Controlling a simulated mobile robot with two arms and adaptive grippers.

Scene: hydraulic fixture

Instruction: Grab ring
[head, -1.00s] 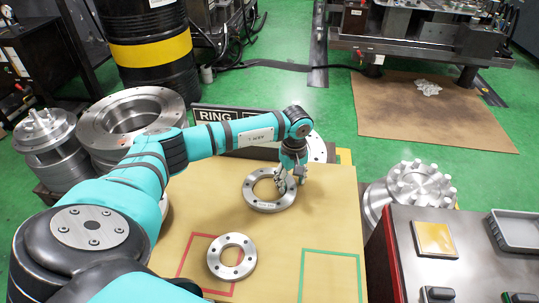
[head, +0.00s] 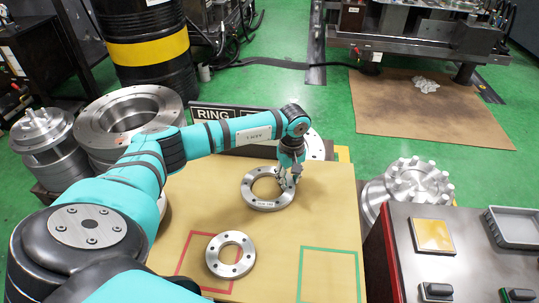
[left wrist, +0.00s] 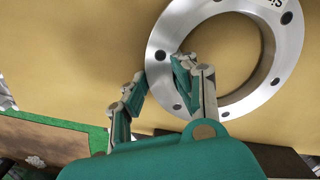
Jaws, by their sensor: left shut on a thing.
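A larger grey metal ring (head: 249,190) with bolt holes lies flat on the tan table, towards its back. My left gripper (head: 287,183) reaches down onto the right side of this ring and is shut on its rim. In the left wrist view, one finger of the gripper (left wrist: 160,72) is at the outer edge of the ring (left wrist: 162,50) and the other is inside its hole. A smaller ring (head: 215,255) lies nearer, overlapping a red outlined square. My right gripper is not in view.
A green outlined square (head: 330,249) on the table (head: 275,235) is empty. A RING sign (head: 213,114) stands at the back edge. A control box (head: 400,250) with a yellow panel is at the right. Large metal parts (head: 100,135) stand at the left.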

